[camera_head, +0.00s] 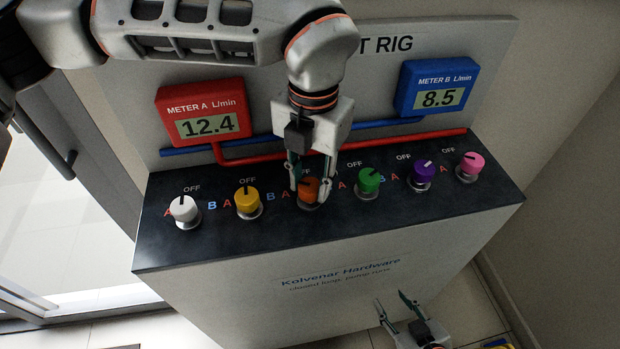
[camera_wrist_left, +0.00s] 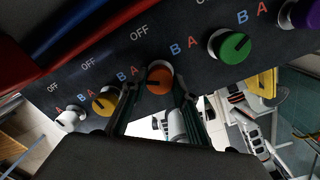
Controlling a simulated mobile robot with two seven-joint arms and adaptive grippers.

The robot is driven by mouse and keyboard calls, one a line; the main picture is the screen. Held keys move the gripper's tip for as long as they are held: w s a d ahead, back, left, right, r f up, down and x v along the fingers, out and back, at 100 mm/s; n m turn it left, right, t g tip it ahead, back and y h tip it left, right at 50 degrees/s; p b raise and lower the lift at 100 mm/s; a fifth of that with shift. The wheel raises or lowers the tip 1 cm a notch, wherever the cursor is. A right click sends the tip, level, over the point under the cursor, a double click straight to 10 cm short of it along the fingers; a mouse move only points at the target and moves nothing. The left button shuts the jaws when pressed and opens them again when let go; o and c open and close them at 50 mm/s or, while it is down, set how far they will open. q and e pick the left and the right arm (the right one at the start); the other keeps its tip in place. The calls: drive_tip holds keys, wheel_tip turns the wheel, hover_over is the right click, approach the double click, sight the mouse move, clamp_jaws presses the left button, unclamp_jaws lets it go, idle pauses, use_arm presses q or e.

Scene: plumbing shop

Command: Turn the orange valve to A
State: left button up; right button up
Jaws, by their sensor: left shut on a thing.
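The orange valve (camera_head: 307,192) is a round knob in the row on the dark sloped panel. My left gripper (camera_head: 309,190) is shut on it from above, one finger on each side. In the left wrist view the orange valve (camera_wrist_left: 160,78) sits between the fingertips (camera_wrist_left: 160,90). Its dark pointer line appears to lie toward the left, on the side of its red A label (camera_wrist_left: 135,70). The fingers partly hide the labels in the head view. My right gripper (camera_head: 401,305) is open and empty, low in front of the rig.
White (camera_head: 184,210), yellow (camera_head: 248,202), green (camera_head: 369,181), purple (camera_head: 421,175) and pink (camera_head: 470,166) knobs share the panel, close on both sides. Red meter A (camera_head: 203,110) reads 12.4; blue meter B (camera_head: 437,86) reads 8.5. Red and blue pipes run behind the panel.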

sight(312, 185)
idle(0.4)
use_arm(q)
drive_tip(key=o, duration=1.1)
wheel_tip(312, 185, up, 12)
drive_tip(key=shift+d, duration=0.15)
drive_tip(key=shift+r, duration=0.1)
